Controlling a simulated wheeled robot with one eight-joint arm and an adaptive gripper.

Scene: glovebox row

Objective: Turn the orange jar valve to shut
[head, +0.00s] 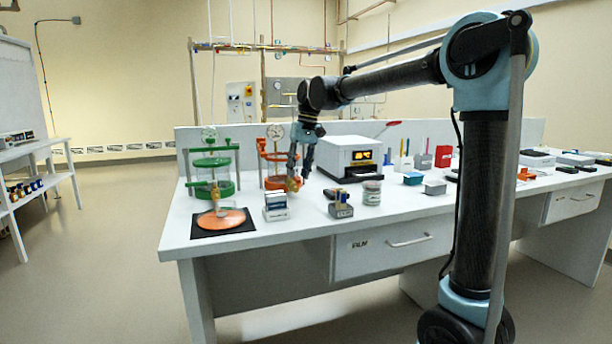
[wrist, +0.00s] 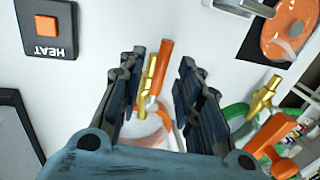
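The orange jar (head: 273,182) stands in an orange frame at the back left of the bench, partly hidden by my gripper (head: 296,172) in the head view. In the wrist view its valve has an orange lever (wrist: 166,58) and a brass body (wrist: 147,80). My gripper (wrist: 158,82) is open, with one finger on each side of the lever and brass body. A gap shows between the lever and the right finger; the left finger is close to the brass part, and I cannot tell whether they touch. The clear jar below is partly hidden by the gripper.
The green jar (head: 213,188) stands to the left, with its own brass valve (wrist: 264,92). An orange disc (head: 220,219) lies on a black mat before it. A HEAT button box (wrist: 47,30) and a white oven-like unit (head: 348,150) are nearby. Small racks (head: 276,207) stand in front.

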